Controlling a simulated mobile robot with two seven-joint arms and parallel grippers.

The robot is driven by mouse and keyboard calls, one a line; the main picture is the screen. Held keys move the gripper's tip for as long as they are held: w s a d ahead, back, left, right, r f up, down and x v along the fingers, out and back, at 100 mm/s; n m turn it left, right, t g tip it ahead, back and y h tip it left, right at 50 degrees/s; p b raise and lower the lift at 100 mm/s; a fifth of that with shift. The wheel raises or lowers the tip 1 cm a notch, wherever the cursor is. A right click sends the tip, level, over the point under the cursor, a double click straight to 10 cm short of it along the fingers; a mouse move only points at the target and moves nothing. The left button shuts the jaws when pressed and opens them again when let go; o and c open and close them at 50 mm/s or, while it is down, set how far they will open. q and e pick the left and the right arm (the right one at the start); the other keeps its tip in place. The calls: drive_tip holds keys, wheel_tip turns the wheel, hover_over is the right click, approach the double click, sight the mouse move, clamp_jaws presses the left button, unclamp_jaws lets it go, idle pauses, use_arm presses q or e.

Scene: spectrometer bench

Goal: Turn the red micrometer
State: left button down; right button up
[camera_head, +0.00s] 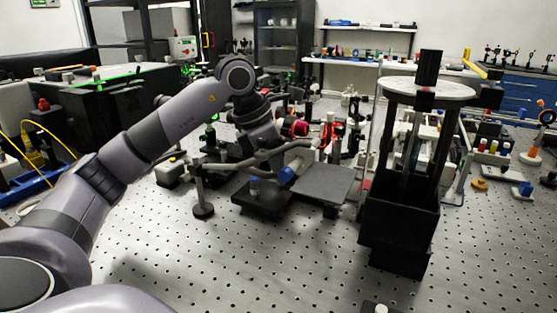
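My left arm reaches in from the left, bends at the top and points down into the middle of the bench. My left gripper (268,146) is dark and sits among dark parts, so its fingers cannot be made out. A small red round knob (299,128), which looks like the red micrometer, is just to the right of the gripper. Whether the two touch cannot be told. Another red part (329,118) stands a little further right. My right gripper is not in view.
A grey flat plate (326,183) and a black post stand (203,208) are in front of the gripper. A tall black box stand (399,225) with a white round top (441,88) rises at the right. The perforated bench (255,265) is mostly clear in front.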

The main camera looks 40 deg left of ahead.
use_arm(q)
drive_tip(key=shift+m, duration=0.4)
drive_tip(key=c, duration=1)
unclamp_jaws()
drive_tip(key=shift+c, duration=0.2)
drive_tip(key=p+v, duration=0.1)
drive_tip(key=v, duration=0.6)
drive_tip(key=shift+a+r, duration=0.1)
drive_tip(key=shift+r, duration=0.05)
